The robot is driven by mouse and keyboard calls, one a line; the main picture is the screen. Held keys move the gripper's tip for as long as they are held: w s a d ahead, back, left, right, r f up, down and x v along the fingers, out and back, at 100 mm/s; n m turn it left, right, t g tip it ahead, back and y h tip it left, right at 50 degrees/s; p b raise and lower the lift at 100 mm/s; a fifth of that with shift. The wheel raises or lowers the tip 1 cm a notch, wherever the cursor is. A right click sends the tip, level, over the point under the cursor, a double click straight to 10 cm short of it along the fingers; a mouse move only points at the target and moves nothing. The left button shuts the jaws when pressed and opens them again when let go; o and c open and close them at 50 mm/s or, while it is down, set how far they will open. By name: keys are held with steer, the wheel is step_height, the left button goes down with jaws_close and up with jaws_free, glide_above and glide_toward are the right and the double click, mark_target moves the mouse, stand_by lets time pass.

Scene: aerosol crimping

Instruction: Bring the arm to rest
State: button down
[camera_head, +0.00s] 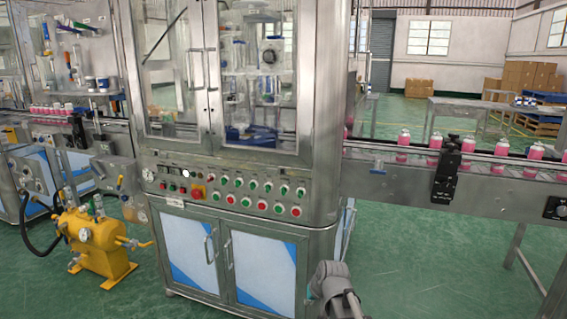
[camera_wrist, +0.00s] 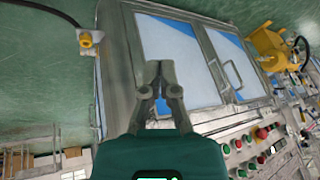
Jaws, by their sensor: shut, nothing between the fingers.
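My gripper (camera_wrist: 159,80) shows in the wrist view with its fingertips together and nothing between them. It is in front of the lower cabinet doors (camera_wrist: 170,45) of the crimping machine, and the wrist picture is turned on its side. In the head view a grey part of my arm (camera_head: 333,285) shows at the bottom, just right of the lower doors; the fingers cannot be made out there. The crimping machine (camera_head: 325,110) stands upright in the middle, its glass doors closed.
A panel of buttons (camera_head: 230,190) runs across the machine front. A conveyor (camera_head: 490,185) with several pink cans (camera_head: 403,140) extends right. A yellow tank (camera_head: 92,240) stands on the floor at left. Green floor (camera_head: 420,275) is clear at the lower right. Boxes (camera_head: 530,75) stand behind.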

steer(key=s+d+f+m+g+h, duration=0.1)
steer(key=s+d+g+h, duration=0.1)
steer(key=s+d, duration=0.4)
steer(key=s+d+f+g+h, duration=0.1)
steer(key=s+d+g, duration=0.15)
steer(key=s, duration=0.55)
step_height(320, 180, up, 29)
steer(key=p, duration=2.8)
steer(key=shift+d+f, duration=0.2)
steer(key=shift+d, duration=0.05)
